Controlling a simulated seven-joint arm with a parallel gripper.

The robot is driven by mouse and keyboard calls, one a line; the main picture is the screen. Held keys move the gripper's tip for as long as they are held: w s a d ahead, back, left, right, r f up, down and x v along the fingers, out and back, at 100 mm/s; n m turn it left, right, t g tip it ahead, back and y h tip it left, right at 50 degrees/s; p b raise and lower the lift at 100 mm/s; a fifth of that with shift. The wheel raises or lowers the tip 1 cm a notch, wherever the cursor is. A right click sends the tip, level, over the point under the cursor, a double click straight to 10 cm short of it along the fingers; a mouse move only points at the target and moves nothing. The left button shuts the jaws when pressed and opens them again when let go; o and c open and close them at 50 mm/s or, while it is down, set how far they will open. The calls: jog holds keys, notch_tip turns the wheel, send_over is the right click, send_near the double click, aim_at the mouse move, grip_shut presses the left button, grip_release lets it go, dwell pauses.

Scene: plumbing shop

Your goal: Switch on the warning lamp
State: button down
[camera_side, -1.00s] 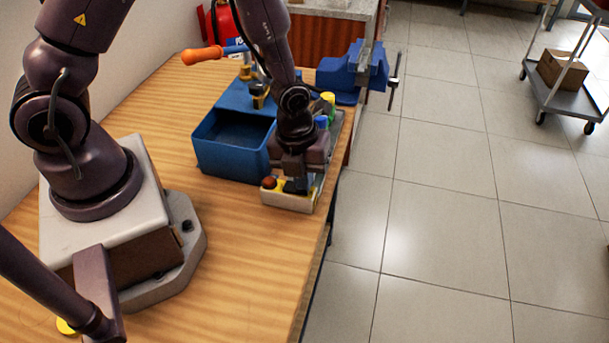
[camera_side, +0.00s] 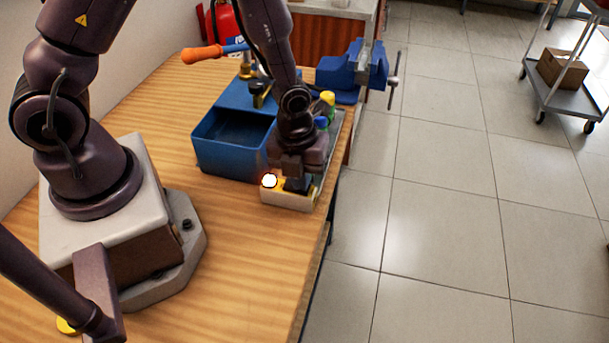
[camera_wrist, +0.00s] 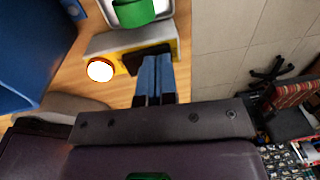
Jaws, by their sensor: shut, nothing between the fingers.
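The warning lamp (camera_side: 269,181) glows bright white at the left end of a small box with a yellow top (camera_side: 290,199) near the table's right edge. In the wrist view the lamp (camera_wrist: 100,70) is lit too, left of my fingers. My gripper (camera_wrist: 154,84) is shut and empty, its blue fingers together at a black part (camera_wrist: 148,57) on the yellow top. I cannot tell whether the fingertips touch that part. In the side view my gripper (camera_side: 293,180) is just above the box and its tips are hard to make out.
A blue bin (camera_side: 222,160) stands just left of the box. A tray holding a green object (camera_wrist: 135,12) is behind it. A blue vise (camera_side: 350,75) and an orange-handled tool (camera_side: 203,54) are farther back. The table's front is mostly clear.

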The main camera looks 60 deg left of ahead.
jog(key=shift+s+a+r, duration=0.2)
jog(key=shift+s+a, duration=0.1)
notch_tip(320, 180, up, 14)
jog(key=w+d, duration=0.1)
dwell(0.6)
jog(key=shift+w+d, duration=0.1)
